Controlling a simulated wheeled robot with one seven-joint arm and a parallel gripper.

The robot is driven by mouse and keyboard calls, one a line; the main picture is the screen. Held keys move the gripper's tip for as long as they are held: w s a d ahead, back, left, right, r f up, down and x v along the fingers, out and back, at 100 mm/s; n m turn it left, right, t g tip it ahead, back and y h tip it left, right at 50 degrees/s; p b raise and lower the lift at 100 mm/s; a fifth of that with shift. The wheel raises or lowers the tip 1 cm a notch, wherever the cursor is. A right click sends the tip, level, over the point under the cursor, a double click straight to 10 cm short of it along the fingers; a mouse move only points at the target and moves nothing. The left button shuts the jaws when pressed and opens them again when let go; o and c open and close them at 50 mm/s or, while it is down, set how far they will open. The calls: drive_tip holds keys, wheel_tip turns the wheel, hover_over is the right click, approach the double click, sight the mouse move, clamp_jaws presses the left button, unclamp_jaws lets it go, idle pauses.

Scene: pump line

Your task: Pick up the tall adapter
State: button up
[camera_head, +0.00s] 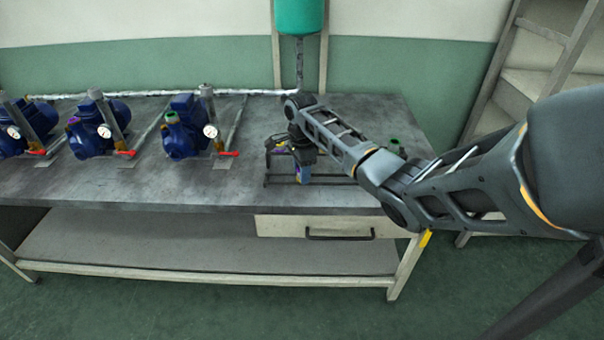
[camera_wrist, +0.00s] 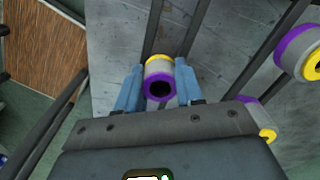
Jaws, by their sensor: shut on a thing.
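In the wrist view, my gripper (camera_wrist: 159,92) has its two blue fingers shut on an adapter (camera_wrist: 159,69), a grey hollow cylinder with a purple rim toward the camera and a yellow band at the far end. Another grey adapter with purple and yellow rings (camera_wrist: 296,48) is at the right edge. A third purple and yellow piece (camera_wrist: 267,133) is partly hidden behind my gripper body. The views do not clearly show which is tallest. In the head view, my gripper (camera_head: 302,168) points down over the bench rack, mostly hidden by my arm.
A dark bar rack (camera_head: 267,178) stands on the grey workbench (camera_head: 230,190). A green-ringed piece (camera_head: 395,144) is behind my arm. Several blue pumps (camera_head: 183,135) with gauges and red handles stand to the left. A green tank (camera_head: 299,15) hangs at the back. The bench's front left is clear.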

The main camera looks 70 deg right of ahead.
drive_tip(key=shift+r, duration=0.5)
drive_tip(key=r, duration=0.1)
drive_tip(key=s+r, duration=0.1)
drive_tip(key=r, duration=0.1)
drive_tip(key=shift+d+r, duration=0.15)
drive_tip(key=shift+r, duration=0.15)
drive_tip(key=s+d+r+p, duration=0.1)
drive_tip(key=s+d+r, duration=0.2)
drive_tip(key=s+r, duration=0.3)
drive_tip(key=shift+s+r, duration=0.25)
drive_tip(key=shift+s, duration=1.85)
